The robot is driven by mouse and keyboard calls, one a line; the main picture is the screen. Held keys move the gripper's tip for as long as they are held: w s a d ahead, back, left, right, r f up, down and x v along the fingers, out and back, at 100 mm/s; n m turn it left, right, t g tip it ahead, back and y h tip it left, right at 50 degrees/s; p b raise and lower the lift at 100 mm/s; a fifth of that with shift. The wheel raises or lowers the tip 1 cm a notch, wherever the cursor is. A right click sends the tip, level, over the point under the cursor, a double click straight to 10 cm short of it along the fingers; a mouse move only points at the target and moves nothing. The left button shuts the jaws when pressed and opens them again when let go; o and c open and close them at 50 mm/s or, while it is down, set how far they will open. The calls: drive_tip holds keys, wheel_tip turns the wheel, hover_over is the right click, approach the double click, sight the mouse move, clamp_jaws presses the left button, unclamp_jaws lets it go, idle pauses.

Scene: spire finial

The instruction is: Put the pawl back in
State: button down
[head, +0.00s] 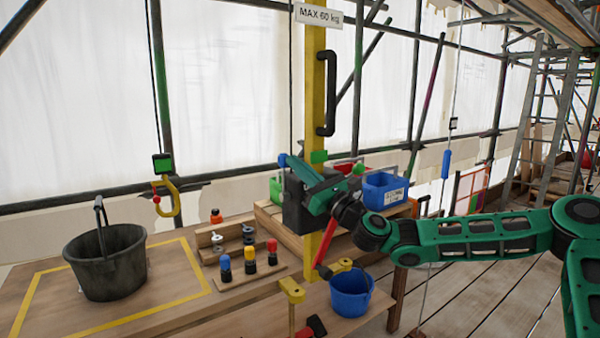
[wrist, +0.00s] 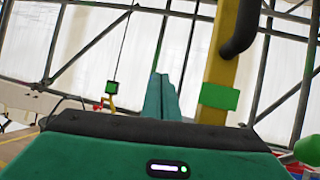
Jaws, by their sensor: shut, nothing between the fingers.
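My gripper (head: 300,170) is at the yellow post, in front of a dark grey winch-like housing (head: 293,210). In the wrist view its two green fingers (wrist: 160,97) lie together with nothing between them. A green block (head: 319,156) sits on the yellow post (head: 314,90); in the wrist view the block (wrist: 219,97) is right of the fingertips and apart from them in the picture. A red crank-like lever (head: 325,243) hangs below my gripper. A green knob (head: 358,168) is right of the post. I cannot tell which part is the pawl; my gripper hides much of the housing.
A black bucket (head: 107,262) and a rack of coloured bottles (head: 250,270) stand on the bench at left. A yellow hook (head: 168,197) hangs above it. A blue bin (head: 385,190) and a blue bucket (head: 351,293) are close to my arm. A black handle (head: 326,92) projects from the post.

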drive_tip(key=shift+w+r, duration=0.2)
drive_tip(key=shift+r, duration=0.15)
drive_tip(key=shift+s, duration=0.1)
idle(0.3)
drive_tip(key=s+d, duration=0.9)
drive_tip(key=s, duration=0.1)
drive_tip(key=shift+d+f, duration=0.15)
drive_tip(key=shift+d, duration=0.05)
